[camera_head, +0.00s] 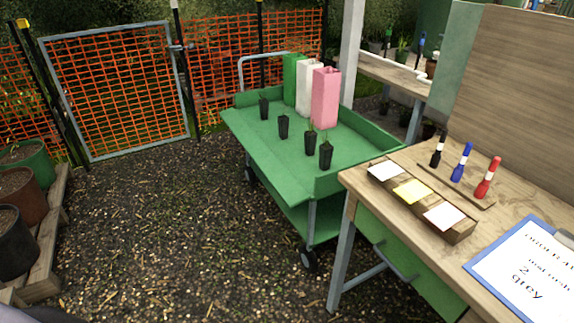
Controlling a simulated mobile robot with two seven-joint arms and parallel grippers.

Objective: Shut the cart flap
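The green cart (300,172) stands in the middle on dark wheels. Its back, right and near-end walls are raised. Along its long left side no wall stands up. A green panel there, the flap (262,160), appears folded outward and down from the tray; its exact angle is hard to tell. Tall green (291,80), white (306,88) and pink (324,98) containers stand at the back. Neither of my grippers is in view.
A wooden bench (500,215) with markers, a card holder (420,200) and a blue clipboard (525,268) stands at the right, close to the cart. Large pots (22,198) stand at the left edge. The gravel left of the cart is clear, with a closed gate (118,90) behind.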

